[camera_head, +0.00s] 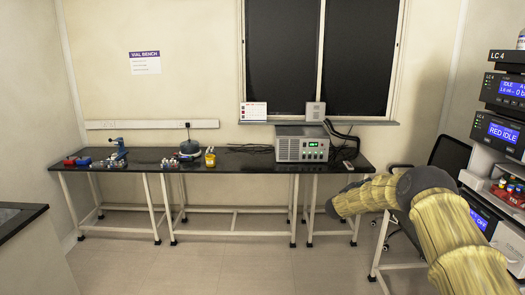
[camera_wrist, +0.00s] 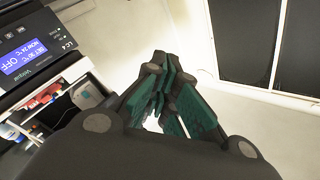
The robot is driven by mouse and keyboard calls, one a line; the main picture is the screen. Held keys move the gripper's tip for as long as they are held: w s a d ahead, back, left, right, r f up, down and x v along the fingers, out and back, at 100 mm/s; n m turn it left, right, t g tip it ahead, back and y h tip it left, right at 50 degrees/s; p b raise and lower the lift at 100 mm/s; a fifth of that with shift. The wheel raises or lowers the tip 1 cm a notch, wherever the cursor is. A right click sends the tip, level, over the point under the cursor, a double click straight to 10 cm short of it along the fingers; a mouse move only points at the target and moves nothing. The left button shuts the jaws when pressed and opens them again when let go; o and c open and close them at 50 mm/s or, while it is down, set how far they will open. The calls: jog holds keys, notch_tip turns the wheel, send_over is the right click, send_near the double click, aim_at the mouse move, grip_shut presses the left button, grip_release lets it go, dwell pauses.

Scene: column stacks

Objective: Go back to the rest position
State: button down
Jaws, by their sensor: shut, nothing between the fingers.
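My gripper (camera_wrist: 172,92) shows in the wrist view, dark with green finger pads. Its fingers are shut with nothing between them, and they point toward a bare wall. In the head view my arm reaches in from the right, and my gripper itself is not visible there. The column stack (camera_head: 503,130) stands at the right edge of the head view, with blue displays and a tray of vials. Part of a stack (camera_wrist: 40,60) also shows upside down at the left of the wrist view.
A long black bench (camera_head: 240,164) along the back wall bears a grey instrument box (camera_head: 301,144), a dark round device (camera_head: 190,148), a yellow container (camera_head: 210,157) and a blue tool (camera_head: 120,148). A black chair (camera_head: 450,154) stands behind my arm. The floor (camera_head: 210,265) ahead is clear.

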jog(key=s+a+f+n+t+y+b, duration=0.1)
jog(key=s+a+f+n+y, duration=0.1)
jog(key=a+f, duration=0.35)
jog(key=s+a+f+n+y, duration=0.2)
jog(key=s+f+n, duration=0.1)
jog(key=f, duration=0.5)
jog(key=s+a+f+n+g+y+b, duration=0.25)
jog(key=s+a+f+n, duration=0.2)
jog(key=s+f, duration=0.8)
jog(key=s+a+f+n+g+y+b, duration=0.1)
jog(key=s+a+f+n+y, duration=0.4)
jog(key=s+f, duration=0.8)
jog(key=s+a+f+g+y+b, duration=0.1)
jog(key=s+a+f+g, duration=0.3)
jog(key=s, duration=0.9)
jog(key=s+f+g+y+b, duration=0.15)
jog(key=s+f, duration=0.45)
jog(key=s, duration=0.6)
jog(key=s+r+n+g+b, duration=0.2)
jog(key=s+g, duration=0.3)
jog(key=s, duration=2)
